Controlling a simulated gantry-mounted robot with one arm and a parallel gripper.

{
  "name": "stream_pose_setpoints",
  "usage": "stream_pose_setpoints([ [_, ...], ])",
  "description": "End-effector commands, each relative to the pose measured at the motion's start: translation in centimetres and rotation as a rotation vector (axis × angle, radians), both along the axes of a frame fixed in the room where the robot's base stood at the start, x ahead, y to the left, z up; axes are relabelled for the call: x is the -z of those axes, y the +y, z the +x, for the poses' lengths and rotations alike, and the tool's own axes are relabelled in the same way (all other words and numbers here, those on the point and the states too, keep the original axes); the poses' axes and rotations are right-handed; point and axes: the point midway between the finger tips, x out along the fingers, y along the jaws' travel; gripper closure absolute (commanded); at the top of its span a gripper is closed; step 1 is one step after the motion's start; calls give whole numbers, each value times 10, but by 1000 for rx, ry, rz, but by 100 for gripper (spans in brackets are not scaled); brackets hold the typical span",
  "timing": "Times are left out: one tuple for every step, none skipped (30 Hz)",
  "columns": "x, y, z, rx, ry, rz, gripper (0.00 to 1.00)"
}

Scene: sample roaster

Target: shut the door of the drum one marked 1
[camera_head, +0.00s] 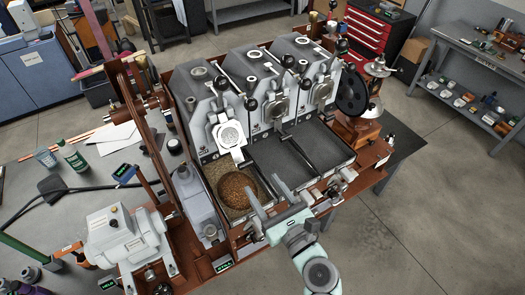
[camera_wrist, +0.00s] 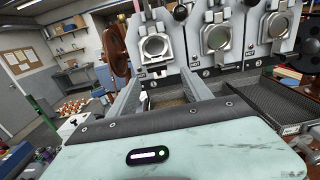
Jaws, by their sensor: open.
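Three grey drum units stand side by side. The drum marked 1 seems to be the leftmost, but I cannot read its number. Its door (camera_head: 230,136) is a pale plate with a round disc, brighter than the other two and standing out at the front. It also shows in the wrist view (camera_wrist: 154,47), with a bright plate below it. I cannot tell exactly how far it is open. My gripper (camera_head: 268,198) is in front of and below this door, apart from it. In the wrist view its fingers (camera_wrist: 160,82) are spread, with nothing between them.
A round heap of brown beans (camera_head: 237,188) lies in the tray below the leftmost drum. The middle door (camera_head: 280,105) and right door (camera_head: 322,93) are close by. A dark cooling tray (camera_head: 290,155) lies right of my gripper. A grey machine (camera_head: 125,232) stands at left.

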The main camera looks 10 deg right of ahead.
Motion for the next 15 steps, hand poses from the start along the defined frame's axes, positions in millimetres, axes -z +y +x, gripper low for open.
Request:
stream_pose_setpoints([
  [2,4,-4,-14,18,6,42],
  [4,5,-4,-20,23,8,42],
  [5,8,-4,-26,28,9,42],
  [5,9,-2,-28,29,10,42],
  [5,11,0,-30,29,10,42],
  [5,13,5,-31,28,9,42],
  [5,15,9,-30,28,9,42],
  [5,17,14,-32,28,9,42],
  [5,21,20,-33,28,8,42],
  [3,23,26,-31,25,7,42],
  [2,25,31,-30,25,5,42],
  [3,29,38,-33,26,4,42],
  [4,32,44,-31,27,6,42],
  [4,34,49,-30,28,7,42],
  [4,37,56,-32,26,6,42],
])
